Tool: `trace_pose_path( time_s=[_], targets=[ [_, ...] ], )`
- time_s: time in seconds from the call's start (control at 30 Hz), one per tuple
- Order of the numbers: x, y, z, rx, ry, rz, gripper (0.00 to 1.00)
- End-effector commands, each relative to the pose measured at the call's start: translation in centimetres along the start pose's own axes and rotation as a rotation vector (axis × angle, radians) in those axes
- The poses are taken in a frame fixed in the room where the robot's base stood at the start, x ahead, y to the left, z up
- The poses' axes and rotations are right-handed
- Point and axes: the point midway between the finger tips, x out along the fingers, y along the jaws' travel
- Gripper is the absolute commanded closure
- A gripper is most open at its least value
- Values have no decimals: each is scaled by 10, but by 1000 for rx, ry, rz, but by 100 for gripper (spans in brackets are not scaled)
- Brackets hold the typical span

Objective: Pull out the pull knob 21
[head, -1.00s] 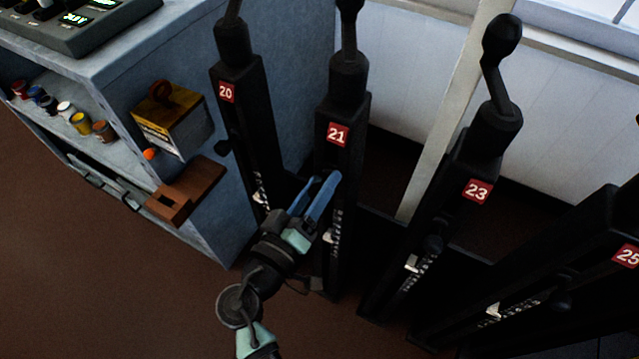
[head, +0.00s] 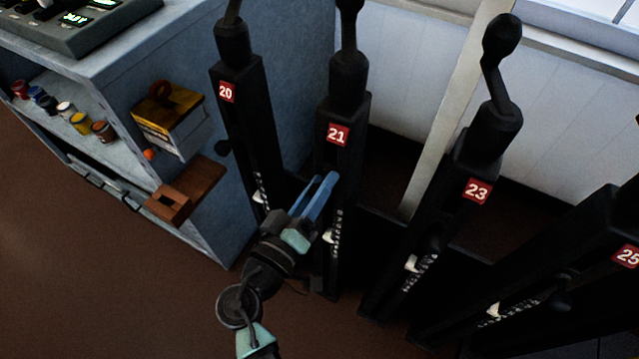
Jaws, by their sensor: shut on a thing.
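Lever 21 is a tall black post (head: 341,160) with a red number plate (head: 338,135) on its face and a black lever on top. My gripper (head: 328,180), with blue fingers, reaches from the lower left to the front of this post, below the plate. Its fingers are close together, shut on pull knob 21. The knob itself is hidden by the fingers. A small white tab (head: 328,236) shows lower on the same post.
Post 23 (head: 455,215) and post 25 (head: 580,240) stand to the right. A blue-grey cabinet (head: 270,50) with a wooden bracket (head: 187,190) is at left. Brown floor is open at lower left.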

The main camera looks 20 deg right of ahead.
Motion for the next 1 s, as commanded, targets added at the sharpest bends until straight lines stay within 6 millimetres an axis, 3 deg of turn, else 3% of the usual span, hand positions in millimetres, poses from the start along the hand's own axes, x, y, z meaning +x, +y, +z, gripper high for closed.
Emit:
trace_pose_path(
  time_s=[0.57, 0.8, 1.0],
  targets=[
    [-1, 0, 0, 0, 0, 0, 100],
    [-26, -1, 1, 0, 1, -1, 100],
    [-27, 0, 1, -2, -1, -1, 100]
  ],
)
